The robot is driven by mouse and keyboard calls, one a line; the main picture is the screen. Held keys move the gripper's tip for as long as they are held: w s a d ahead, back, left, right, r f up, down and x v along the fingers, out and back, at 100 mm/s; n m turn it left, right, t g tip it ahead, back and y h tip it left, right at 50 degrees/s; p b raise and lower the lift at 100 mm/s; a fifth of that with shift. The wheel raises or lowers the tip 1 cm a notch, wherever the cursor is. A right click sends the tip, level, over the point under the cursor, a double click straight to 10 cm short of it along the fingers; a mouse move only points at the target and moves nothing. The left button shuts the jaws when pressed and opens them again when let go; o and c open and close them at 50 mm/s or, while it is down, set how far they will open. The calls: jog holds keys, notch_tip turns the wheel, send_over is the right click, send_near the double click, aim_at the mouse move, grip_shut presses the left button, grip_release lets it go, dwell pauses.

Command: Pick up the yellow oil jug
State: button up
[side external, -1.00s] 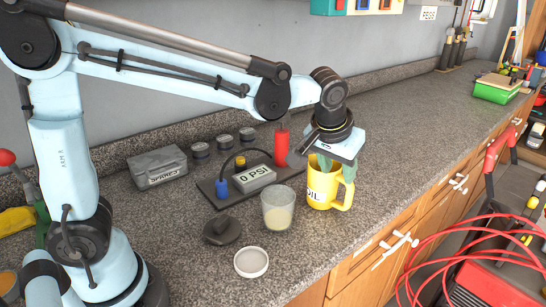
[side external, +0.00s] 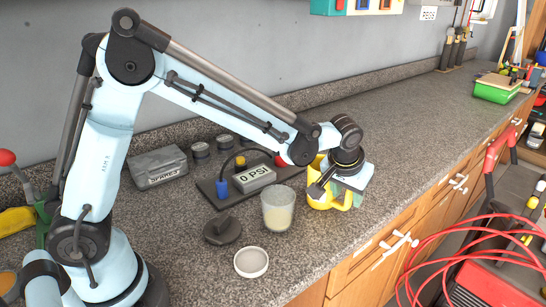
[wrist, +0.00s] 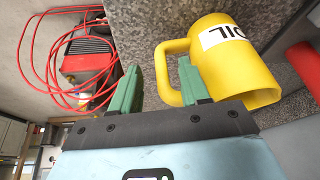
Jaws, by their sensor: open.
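The yellow oil jug (side external: 317,199) stands upright on the counter in the side view, partly hidden behind my wrist. In the wrist view the jug (wrist: 237,60) is at the upper right, with its white OIL label and its handle (wrist: 165,72) facing left. My gripper (wrist: 158,64) is open, with green fingers. In the picture the handle's outer bar lies between the fingers, and the right finger overlaps the handle opening. I cannot tell whether that finger is inside the loop. In the side view my gripper (side external: 350,187) is low at the jug's right side.
A glass jar (side external: 278,211), a white lid (side external: 251,262) and a dark knobbed piece (side external: 222,230) are left of the jug. A gauge board (side external: 250,181) and a SPARES box (side external: 158,168) stand behind. The counter to the right is clear up to a green tray (side external: 494,91).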

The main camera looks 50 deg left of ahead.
aim_at(348, 198)
jog(key=shift+x, duration=1.7)
jog(key=shift+w+a, duration=0.1)
grip_shut()
jog(key=shift+r, duration=0.1)
